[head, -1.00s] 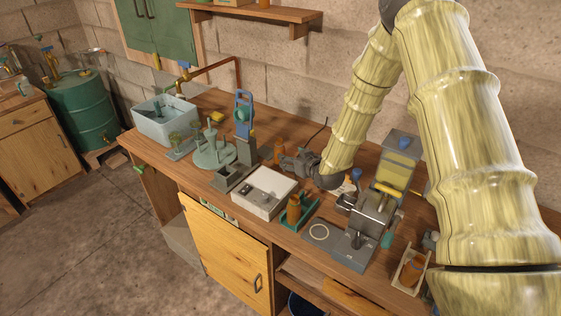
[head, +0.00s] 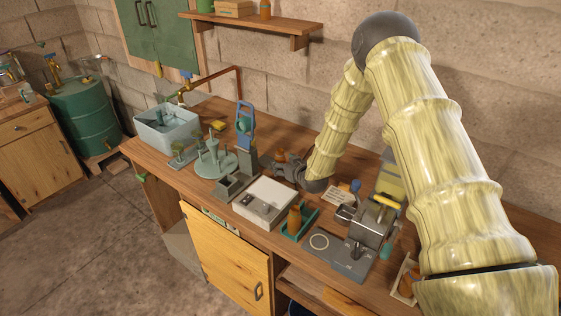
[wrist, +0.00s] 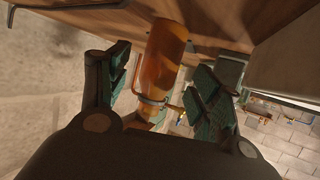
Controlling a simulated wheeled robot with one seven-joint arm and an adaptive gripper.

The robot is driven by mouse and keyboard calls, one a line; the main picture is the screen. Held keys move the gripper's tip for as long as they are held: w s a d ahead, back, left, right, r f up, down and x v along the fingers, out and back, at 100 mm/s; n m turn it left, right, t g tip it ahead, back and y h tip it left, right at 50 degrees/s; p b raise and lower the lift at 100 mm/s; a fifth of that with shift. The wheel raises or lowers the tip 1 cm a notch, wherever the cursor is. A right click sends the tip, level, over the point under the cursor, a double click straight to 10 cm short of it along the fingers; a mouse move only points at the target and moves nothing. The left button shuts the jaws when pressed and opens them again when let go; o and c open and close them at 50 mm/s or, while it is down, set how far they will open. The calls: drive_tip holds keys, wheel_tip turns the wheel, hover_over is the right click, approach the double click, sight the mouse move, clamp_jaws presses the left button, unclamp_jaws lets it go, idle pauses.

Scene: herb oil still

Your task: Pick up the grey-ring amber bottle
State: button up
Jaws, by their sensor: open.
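The grey-ring amber bottle (wrist: 165,60) lies between the two fingers of my gripper (wrist: 160,80) in the wrist view, with its grey ring and narrow end toward the palm. The fingers stand apart, with a visible gap on the left side; contact on the right side is hard to tell. In the head view my gripper (head: 287,171) is low over the back of the workbench, right at the bottle (head: 281,156), and partly hides it.
A white boxy device (head: 265,201) stands in front of my gripper. Another amber bottle (head: 294,218) sits in a green holder (head: 306,226). A grey press (head: 362,225) stands to the right, and a blue-handled stand (head: 245,125) to the left. A block wall (head: 285,85) is behind.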

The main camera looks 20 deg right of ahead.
sight(283, 161)
drive_tip(key=shift+p+x, duration=0.75)
drive_tip(key=shift+x, duration=1.1)
drive_tip(key=shift+r, duration=0.1)
drive_tip(key=c, duration=1.2)
drive_tip(key=shift+r, duration=0.2)
